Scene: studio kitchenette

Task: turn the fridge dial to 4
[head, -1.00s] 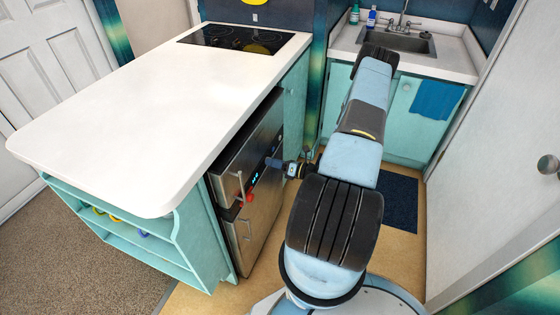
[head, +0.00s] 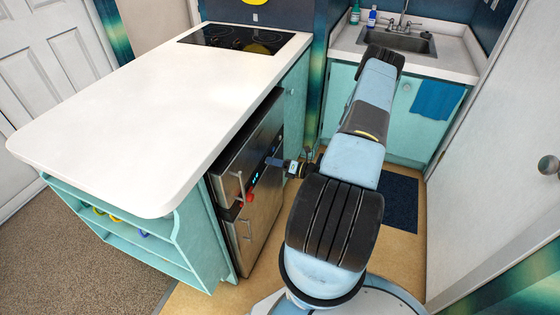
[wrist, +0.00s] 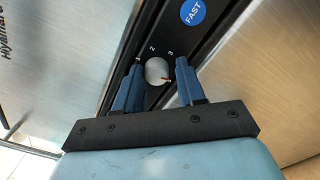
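The fridge (head: 262,190) is a steel unit under the white counter, with a dark control strip on its front. In the wrist view the dial (wrist: 156,69) is a small pale round knob on that strip, with a red pointer mark toward its lower right. The numerals 1, 2 and 3 show around its upper side; I cannot clearly read a 4. My gripper (wrist: 160,64) has its two blue fingers on either side of the dial, with visible gaps. In the head view my gripper (head: 272,161) is at the fridge front, and the dial is hidden there.
A blue FAST button (wrist: 193,12) sits on the strip beyond the dial. A fridge handle (head: 241,188) and a red item (head: 249,197) are close to my gripper. The counter (head: 150,100) overhangs above. Floor and a dark mat (head: 399,202) lie right of my arm.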

